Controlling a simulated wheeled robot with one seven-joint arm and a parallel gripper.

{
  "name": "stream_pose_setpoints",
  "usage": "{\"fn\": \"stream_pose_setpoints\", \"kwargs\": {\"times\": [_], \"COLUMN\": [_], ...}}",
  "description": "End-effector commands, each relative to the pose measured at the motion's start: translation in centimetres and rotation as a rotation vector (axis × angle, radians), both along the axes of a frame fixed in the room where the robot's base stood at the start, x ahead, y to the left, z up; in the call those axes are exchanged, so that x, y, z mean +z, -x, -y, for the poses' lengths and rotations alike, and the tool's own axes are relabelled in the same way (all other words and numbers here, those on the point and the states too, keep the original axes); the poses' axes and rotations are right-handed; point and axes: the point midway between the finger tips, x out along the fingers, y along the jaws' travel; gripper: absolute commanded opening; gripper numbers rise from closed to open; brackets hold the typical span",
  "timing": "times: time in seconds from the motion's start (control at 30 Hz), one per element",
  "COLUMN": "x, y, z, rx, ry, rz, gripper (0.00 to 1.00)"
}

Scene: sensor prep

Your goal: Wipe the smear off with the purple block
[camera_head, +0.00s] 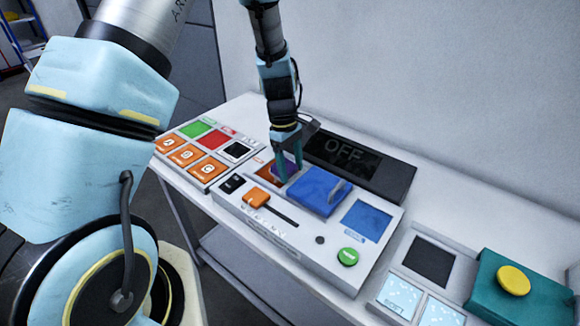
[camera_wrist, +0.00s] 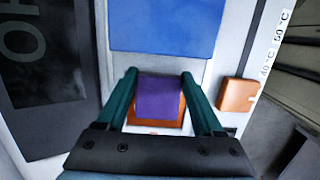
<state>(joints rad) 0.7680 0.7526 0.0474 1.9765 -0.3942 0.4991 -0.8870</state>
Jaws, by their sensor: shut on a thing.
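The purple block (camera_head: 291,163) is between the fingers of my gripper (camera_head: 286,158). In the wrist view the purple block (camera_wrist: 158,97) sits between both green fingers of my gripper (camera_wrist: 158,80), which is shut on it. Below it is an orange square recess (camera_head: 268,174) in the white console; I cannot tell whether the block touches it. A greyish smear (camera_head: 338,190) shows on the right part of the raised blue plate (camera_head: 310,186), just right of my gripper. The blue plate also shows in the wrist view (camera_wrist: 165,25), without a visible smear.
The white console (camera_head: 318,262) bears an orange slider knob (camera_head: 257,197), a green button (camera_head: 347,257) and a flat blue square (camera_head: 367,221). A dark display reading OFF (camera_head: 345,155) stands behind. Coloured tiles lie left; a teal box with a yellow button (camera_head: 513,280) stands right.

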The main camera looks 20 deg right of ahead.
Motion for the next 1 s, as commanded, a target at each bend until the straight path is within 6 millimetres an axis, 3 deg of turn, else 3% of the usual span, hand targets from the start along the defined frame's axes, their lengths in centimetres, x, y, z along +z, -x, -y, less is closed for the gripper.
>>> {"fn": "stream_pose_setpoints", "kwargs": {"times": [0.03, 0.5, 1.0], "x": [0.9, 5.4, 6.2], "y": [0.7, 0.3, 0.2], "z": [0.4, 0.2, 0.1], "rx": [-0.01, -0.005, -0.004], "ry": [0.002, 0.002, 0.001], "rz": [-0.011, -0.004, -0.003], "gripper": [0.0, 0.0, 0.0]}}
